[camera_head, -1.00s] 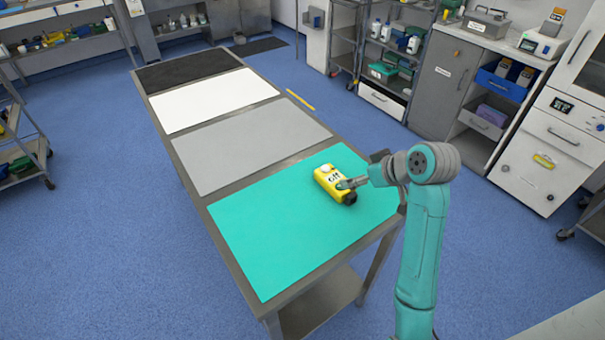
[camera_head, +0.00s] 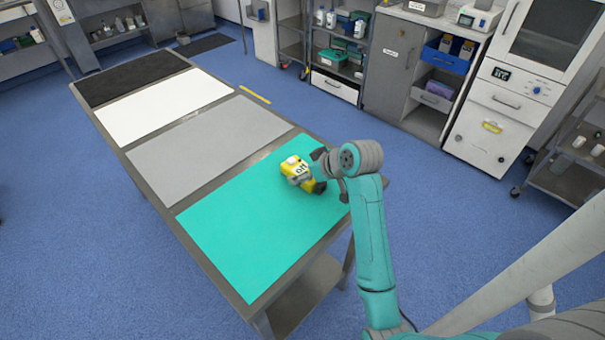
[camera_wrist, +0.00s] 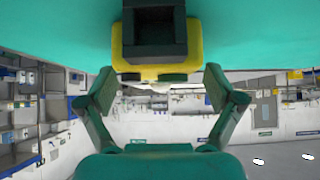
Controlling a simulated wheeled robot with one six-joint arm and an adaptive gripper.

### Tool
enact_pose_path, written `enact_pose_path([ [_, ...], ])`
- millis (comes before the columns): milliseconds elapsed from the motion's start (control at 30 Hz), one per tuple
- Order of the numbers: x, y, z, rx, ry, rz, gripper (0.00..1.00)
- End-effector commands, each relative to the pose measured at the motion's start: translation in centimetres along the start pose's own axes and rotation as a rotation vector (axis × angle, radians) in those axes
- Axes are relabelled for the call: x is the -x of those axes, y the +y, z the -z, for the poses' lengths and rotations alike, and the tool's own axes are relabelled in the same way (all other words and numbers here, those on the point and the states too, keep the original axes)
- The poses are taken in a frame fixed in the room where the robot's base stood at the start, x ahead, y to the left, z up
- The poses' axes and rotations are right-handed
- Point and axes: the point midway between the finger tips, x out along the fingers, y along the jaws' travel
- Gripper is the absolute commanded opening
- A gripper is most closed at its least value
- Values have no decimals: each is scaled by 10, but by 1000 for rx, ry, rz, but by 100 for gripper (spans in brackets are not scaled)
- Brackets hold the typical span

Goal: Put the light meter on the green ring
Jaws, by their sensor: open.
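A yellow handheld device (camera_head: 296,163) with a white top and dark lettering lies on the teal mat (camera_head: 250,225), near the table's right edge; it may be the light meter. My gripper (camera_head: 306,177) is at the device and hides part of it. In the wrist view my gripper (camera_wrist: 160,84) is open, with its two fingers apart. The device (camera_wrist: 198,45), with a black block-shaped end, shows just beyond the fingertips, roughly centred between them. I cannot tell whether a finger touches it. No green ring shows in these frames.
The metal table also bears grey (camera_head: 208,148), white (camera_head: 165,107) and black (camera_head: 140,78) mats, all bare. The teal mat is clear left of the device. Shelves and cabinets (camera_head: 395,60) stand at the back right. Blue floor (camera_head: 75,235) is open left of the table.

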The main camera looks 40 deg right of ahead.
Motion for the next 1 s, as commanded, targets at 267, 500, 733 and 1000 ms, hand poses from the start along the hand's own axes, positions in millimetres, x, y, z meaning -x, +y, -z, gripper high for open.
enact_pose_path([
  [267, -16, 0, 0, 0, 0, 0, 92],
  [500, -16, 0, 0, 0, 0, 0, 67],
  [733, -16, 0, 0, 0, 1, -1, 19],
  [1000, -13, 0, 3, 1, 2, -1, 12],
])
